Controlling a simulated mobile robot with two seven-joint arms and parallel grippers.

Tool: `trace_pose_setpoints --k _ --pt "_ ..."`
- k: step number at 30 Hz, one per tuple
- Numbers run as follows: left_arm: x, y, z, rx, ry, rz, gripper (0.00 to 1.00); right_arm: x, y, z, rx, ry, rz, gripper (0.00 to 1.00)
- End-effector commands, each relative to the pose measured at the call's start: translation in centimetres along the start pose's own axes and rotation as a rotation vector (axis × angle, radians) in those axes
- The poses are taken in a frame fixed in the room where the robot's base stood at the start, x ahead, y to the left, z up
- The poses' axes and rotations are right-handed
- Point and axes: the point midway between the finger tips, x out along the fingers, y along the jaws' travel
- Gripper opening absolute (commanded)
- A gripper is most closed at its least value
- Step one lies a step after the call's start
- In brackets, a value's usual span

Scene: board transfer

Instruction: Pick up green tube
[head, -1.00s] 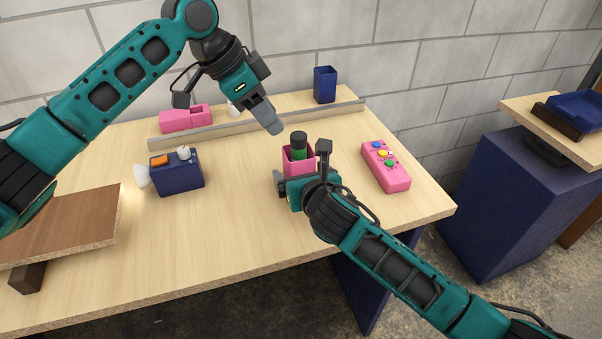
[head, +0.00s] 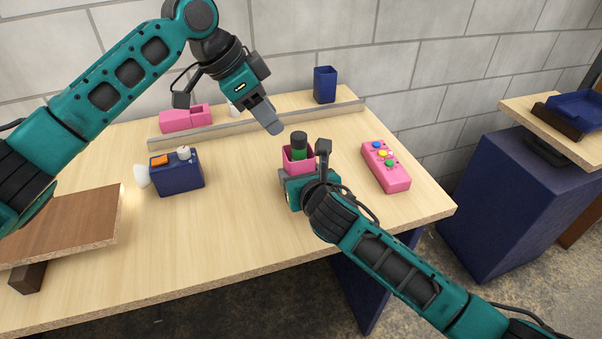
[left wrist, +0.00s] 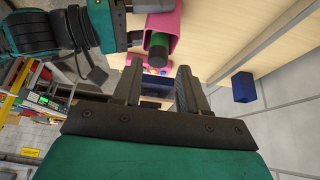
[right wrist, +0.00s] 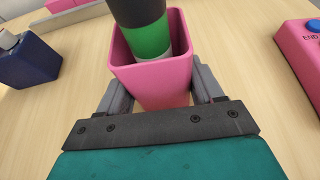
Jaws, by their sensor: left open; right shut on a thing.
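The green tube (head: 298,150) has a black top and stands inside a pink square cup (head: 299,166) on the table. In the right wrist view the tube's green band (right wrist: 149,40) shows inside the pink cup (right wrist: 152,76). My right gripper (right wrist: 158,90) is shut on the pink cup, one finger on each side. My left gripper (head: 275,128) is open and empty, above and slightly left of the tube. In the left wrist view the left fingers (left wrist: 160,85) are apart, with the tube (left wrist: 159,45) beyond them. The tube's lower end is hidden in the cup.
A blue box (head: 176,175) with an orange button and a white knob stands left. A pink button panel (head: 385,166) lies right of the cup. A grey rail (head: 256,124) runs behind, with a pink block (head: 185,118) and blue cup (head: 325,85) beyond.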

Motion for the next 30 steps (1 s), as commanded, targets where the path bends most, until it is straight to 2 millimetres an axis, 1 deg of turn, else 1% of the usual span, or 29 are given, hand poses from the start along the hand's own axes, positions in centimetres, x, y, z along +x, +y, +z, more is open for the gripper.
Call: trace_pose_setpoints --k 2,3,9,11,17,24,30 --pt "0.0 0.0 0.0 0.000 0.000 0.000 0.43 0.0 0.0 0.0 0.000 0.001 0.000 0.36" --pt "0.0 0.0 0.0 0.000 0.000 0.000 0.44 0.0 0.0 0.0 0.000 0.001 0.000 0.36" --pt "0.1 0.4 -0.4 -0.049 -0.022 -0.010 0.64 0.0 0.0 -0.1 0.000 0.001 -0.001 0.36" --pt "0.1 0.7 -0.6 -0.096 -0.042 -0.020 0.64 0.0 0.0 -0.1 0.000 0.001 0.000 0.36" --pt "0.2 1.9 -1.9 -0.343 -0.126 -0.100 0.64 0.0 0.0 -0.1 0.000 0.001 0.000 0.36" --pt "-0.3 3.4 -3.4 -0.680 -0.184 -0.264 0.64 0.0 0.0 -0.1 0.000 0.001 -0.001 0.36" --pt "-1.0 4.5 -4.7 -0.949 -0.166 -0.423 0.64 0.0 0.0 -0.1 0.000 0.001 -0.001 0.36"
